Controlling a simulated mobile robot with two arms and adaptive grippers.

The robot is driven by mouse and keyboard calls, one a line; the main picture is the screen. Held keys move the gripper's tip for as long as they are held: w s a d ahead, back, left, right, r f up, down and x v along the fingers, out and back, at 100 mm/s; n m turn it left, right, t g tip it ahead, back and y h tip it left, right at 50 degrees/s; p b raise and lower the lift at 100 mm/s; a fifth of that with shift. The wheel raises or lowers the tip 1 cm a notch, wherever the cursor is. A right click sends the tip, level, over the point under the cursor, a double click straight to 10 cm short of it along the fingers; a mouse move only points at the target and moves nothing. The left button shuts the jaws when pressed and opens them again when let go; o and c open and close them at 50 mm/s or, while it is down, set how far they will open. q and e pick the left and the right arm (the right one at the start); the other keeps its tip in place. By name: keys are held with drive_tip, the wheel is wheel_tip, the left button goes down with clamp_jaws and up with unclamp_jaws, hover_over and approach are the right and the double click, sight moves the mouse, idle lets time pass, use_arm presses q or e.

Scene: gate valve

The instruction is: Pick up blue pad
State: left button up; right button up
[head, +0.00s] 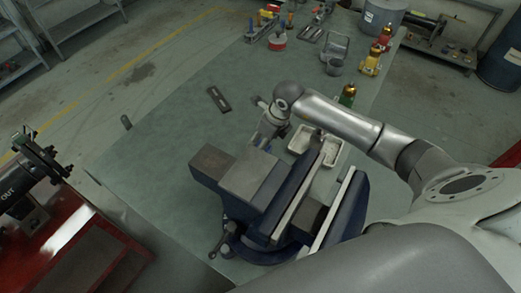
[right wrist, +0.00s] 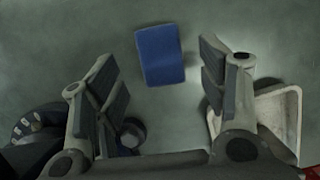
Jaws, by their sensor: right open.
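The blue pad (right wrist: 161,55) lies flat on the green-grey table top in the right wrist view. It is a rounded rectangle, standing slightly tilted in that picture. My right gripper (right wrist: 159,62) is open and empty, with one finger on each side of the pad and gaps between. The pad does not touch either finger in the picture; I cannot tell the height above it. In the head view my right gripper (head: 266,132) points down over the table behind the vise. My left gripper is not in view.
A large blue vise (head: 247,178) stands at the near table edge, close to my right gripper. A white tray (right wrist: 291,103) lies right of the gripper. A dark flat plate (head: 219,99) lies farther left. Several tools and containers stand along the far end.

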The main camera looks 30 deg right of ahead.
drive_tip(key=b+x, duration=0.1)
drive_tip(key=x, duration=0.2)
drive_tip(key=shift+w+f+b, duration=0.15)
drive_tip(key=shift+b, duration=0.2)
drive_tip(key=shift+c, duration=0.7)
drive_tip(key=c, duration=0.8)
wheel_tip(320, 180, up, 10)
drive_tip(key=p, duration=0.6)
